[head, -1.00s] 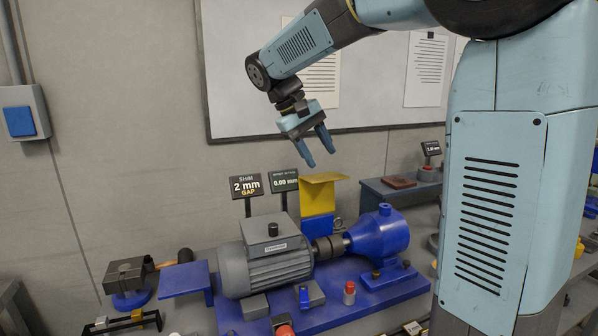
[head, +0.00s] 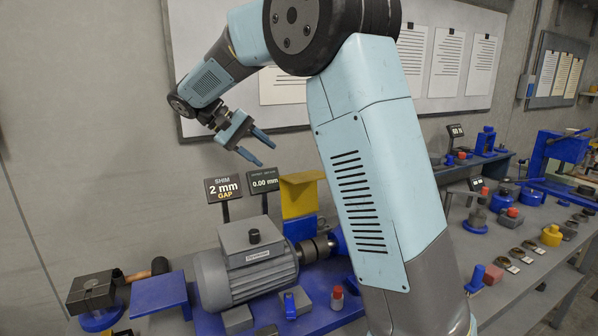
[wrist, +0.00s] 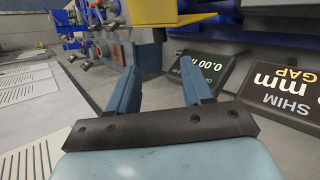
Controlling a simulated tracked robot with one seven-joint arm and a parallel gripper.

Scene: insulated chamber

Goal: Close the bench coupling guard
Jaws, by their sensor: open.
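The yellow coupling guard (head: 297,196) stands raised behind the shaft coupling (head: 320,247), its top plate jutting out and the coupling uncovered below. The coupling lies between the grey motor (head: 245,272) and a blue housing (head: 338,240), which my arm partly hides. My gripper (head: 262,152) is open and empty, in the air above and left of the guard, clear of it. In the wrist view, its two blue fingers (wrist: 160,72) are spread, and the yellow guard (wrist: 170,14) shows at the top edge beyond them.
Two display signs, "2 mm GAP" (head: 224,189) and "0.00 mm" (head: 263,180), stand on posts left of the guard, below my gripper. A blue-topped stand (head: 160,292) is left of the motor. More tools and fixtures crowd the bench at right.

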